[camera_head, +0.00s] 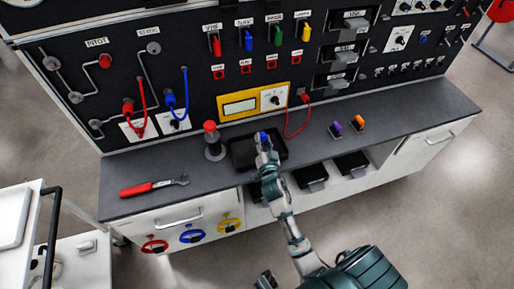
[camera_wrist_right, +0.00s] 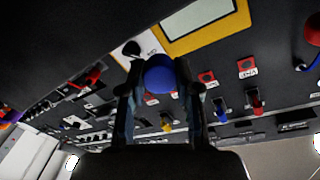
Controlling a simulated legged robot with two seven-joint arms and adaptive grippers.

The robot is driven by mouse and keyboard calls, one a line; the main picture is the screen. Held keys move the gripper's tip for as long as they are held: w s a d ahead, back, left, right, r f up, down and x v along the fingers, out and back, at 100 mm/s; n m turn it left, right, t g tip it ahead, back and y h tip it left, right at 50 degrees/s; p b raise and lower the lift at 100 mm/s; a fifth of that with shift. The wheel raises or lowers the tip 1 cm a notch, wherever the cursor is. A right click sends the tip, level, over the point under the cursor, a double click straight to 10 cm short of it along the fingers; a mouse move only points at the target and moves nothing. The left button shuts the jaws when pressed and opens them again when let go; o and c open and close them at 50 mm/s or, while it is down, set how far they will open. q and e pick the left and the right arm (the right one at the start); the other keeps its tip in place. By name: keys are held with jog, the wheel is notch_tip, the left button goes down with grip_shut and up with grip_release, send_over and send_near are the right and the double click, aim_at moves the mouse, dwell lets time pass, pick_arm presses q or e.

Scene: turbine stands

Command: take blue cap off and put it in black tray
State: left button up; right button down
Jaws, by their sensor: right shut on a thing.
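My right gripper (camera_head: 264,142) is over the black tray (camera_head: 238,157) on the bench. It is shut on the blue cap (camera_head: 261,135), which shows at its fingertips. In the right wrist view the rounded blue cap (camera_wrist_right: 161,76) sits between the two dark fingers of my right gripper (camera_wrist_right: 160,82). I cannot tell the gap between cap and tray floor. Part of the tray is hidden behind the gripper. A small dark grey part at the bottom edge of the head view looks like my left gripper (camera_head: 266,281); its fingers do not show clearly.
A grey post with a red top (camera_head: 211,141) stands just left of the tray. A red-handled wrench (camera_head: 152,186) lies on the left of the bench. Purple (camera_head: 336,128) and orange (camera_head: 358,122) pieces stand to the right. The panel with a yellow-framed meter (camera_head: 240,105) rises behind.

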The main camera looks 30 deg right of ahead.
pick_arm(q)
jog(key=shift+s+d+r, duration=0.1)
jog(key=shift+d+r, duration=0.05)
jog(key=shift+r, duration=0.2)
pick_arm(e)
jog(key=shift+d+f, duration=0.15)
jog(key=shift+d, duration=0.05)
jog(key=c, duration=0.7)
grip_release()
jog(key=shift+a, duration=0.25)
jog(key=shift+c, duration=0.2)
pick_arm(q)
jog(key=shift+a+f, duration=0.1)
jog(key=shift+a, duration=0.15)
jog(key=shift+d, duration=0.1)
pick_arm(e)
jog(key=shift+s, duration=0.1)
jog(key=shift+s+a, duration=0.15)
jog(key=shift+s, duration=0.2)
jog(key=v, duration=1.1)
